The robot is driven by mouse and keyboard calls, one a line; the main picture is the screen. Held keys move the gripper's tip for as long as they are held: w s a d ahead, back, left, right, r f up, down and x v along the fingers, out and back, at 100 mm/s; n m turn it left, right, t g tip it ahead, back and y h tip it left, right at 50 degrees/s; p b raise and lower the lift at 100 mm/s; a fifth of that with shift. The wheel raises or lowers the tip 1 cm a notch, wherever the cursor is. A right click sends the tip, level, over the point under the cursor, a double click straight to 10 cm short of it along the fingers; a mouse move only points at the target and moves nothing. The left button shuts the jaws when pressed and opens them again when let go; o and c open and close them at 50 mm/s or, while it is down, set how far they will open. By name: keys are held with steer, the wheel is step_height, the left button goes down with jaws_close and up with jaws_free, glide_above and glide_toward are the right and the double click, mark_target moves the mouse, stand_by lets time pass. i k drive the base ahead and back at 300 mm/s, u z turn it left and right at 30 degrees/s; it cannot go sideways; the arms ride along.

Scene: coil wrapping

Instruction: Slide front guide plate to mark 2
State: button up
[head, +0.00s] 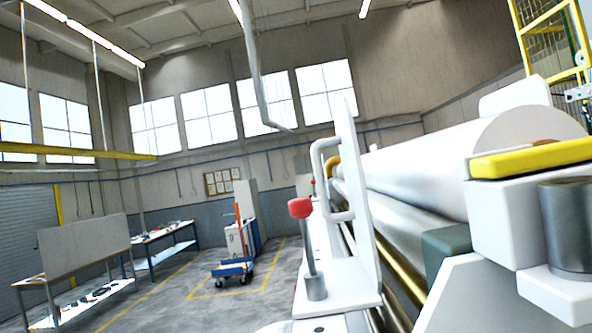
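A white upright guide plate (360,215) stands in the middle right of the head view, seen nearly edge-on. I take it to be the front guide plate. A white bent handle (318,160) is fixed to its left side. A lever with a red knob (301,208) stands on the plate's white foot (342,285), left of the plate. I cannot make out any numbered mark on the rail. My gripper is not in view, and nothing visible is touching the handle or the lever.
Large pale rollers (420,175) run behind the plate. A white block with a yellow top (530,158) and a grey cylinder (568,228) fill the near right. Open floor lies left, with a blue cart (233,269) and workbenches (85,250) farther off.

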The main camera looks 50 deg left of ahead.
mark_target(344, 285)
steer(key=k, duration=1.4)
steer(key=u, duration=0.95)
steer(key=i, duration=1.65)
steer(key=z, duration=0.05)
